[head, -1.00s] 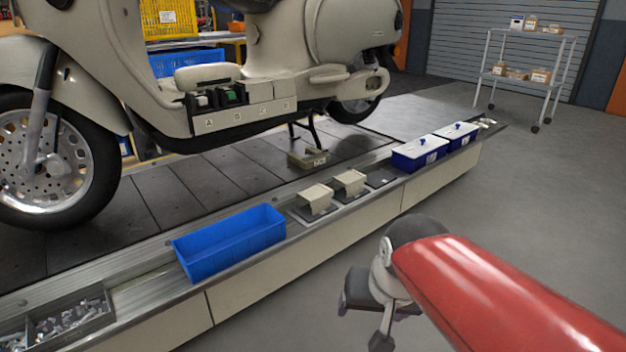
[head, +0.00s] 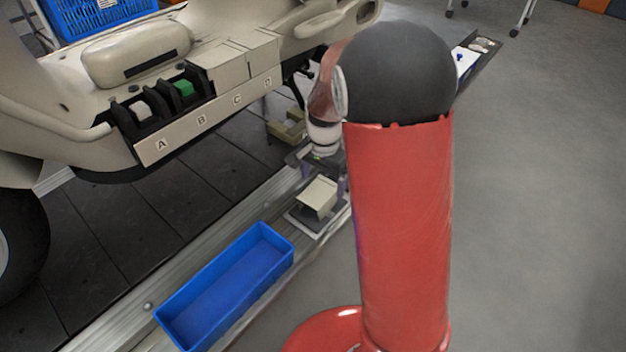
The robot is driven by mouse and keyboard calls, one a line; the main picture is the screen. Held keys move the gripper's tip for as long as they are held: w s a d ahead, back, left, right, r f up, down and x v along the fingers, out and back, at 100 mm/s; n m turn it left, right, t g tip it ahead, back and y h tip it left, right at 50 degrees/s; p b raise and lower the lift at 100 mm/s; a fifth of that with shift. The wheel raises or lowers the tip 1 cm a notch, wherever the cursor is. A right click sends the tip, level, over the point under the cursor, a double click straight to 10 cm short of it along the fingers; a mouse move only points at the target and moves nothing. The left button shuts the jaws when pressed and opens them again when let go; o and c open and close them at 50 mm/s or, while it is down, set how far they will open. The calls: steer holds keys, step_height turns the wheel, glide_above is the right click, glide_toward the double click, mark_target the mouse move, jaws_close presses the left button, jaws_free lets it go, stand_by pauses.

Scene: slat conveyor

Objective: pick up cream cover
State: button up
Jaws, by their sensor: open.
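A cream cover (head: 319,197), a small box-like piece, sits on a dark pad on the conveyor's side ledge, right of the blue bin. My gripper (head: 318,172) is open and points down, just behind this cover in the picture. Its fingers are small and partly hidden by my red arm, so I cannot tell whether they touch anything. The second cream cover of the ledge is hidden behind my gripper and arm. On the scooter, bays A and B (head: 182,129) stand open with a white and a green part in them; C and D (head: 238,61) have cream lids.
An empty blue bin (head: 228,283) stands on the ledge in front. The scooter body (head: 140,52) overhangs the slats at left.

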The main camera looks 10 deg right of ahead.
mark_target(319, 192)
steer(key=f, duration=0.4)
steer(key=a+f, duration=0.1)
steer(key=f, duration=0.2)
steer(key=shift+f+b, duration=0.1)
steer(key=shift+b, duration=0.2)
steer(key=shift+c, duration=0.3)
steer(key=c, duration=1)
